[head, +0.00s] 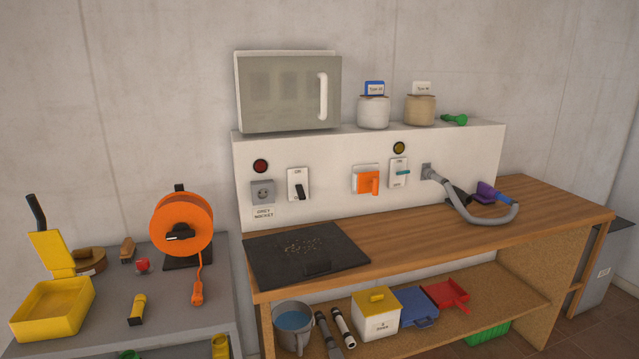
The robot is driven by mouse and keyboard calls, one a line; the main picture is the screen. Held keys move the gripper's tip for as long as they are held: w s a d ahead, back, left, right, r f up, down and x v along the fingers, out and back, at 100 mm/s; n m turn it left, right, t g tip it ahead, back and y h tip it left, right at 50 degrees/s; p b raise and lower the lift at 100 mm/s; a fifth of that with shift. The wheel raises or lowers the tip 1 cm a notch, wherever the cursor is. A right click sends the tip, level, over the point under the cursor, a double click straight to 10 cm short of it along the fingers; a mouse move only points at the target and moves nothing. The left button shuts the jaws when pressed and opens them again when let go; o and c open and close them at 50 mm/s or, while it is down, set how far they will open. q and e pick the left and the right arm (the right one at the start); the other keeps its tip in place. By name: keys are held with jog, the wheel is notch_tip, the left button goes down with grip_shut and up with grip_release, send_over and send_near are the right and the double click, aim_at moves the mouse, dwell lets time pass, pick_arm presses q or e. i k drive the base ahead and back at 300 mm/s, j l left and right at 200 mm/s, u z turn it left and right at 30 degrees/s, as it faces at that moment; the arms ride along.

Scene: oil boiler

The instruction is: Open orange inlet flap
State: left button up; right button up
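The orange inlet flap (367,181) is on the front of the white panel (330,205) above the wooden workbench. It looks closed over a pale housing, and an orange handle part hangs at its right side. Neither of my grippers shows in the head view, and nothing touches the flap.
A grey hose (465,205) curves out to the right. A grey table (190,320) at left holds an orange cable reel (181,222). The bench front is clear.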

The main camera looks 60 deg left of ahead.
aim_at(367, 182)
jog(key=u, duration=1.6)
jog(key=i+l+u, duration=0.15)
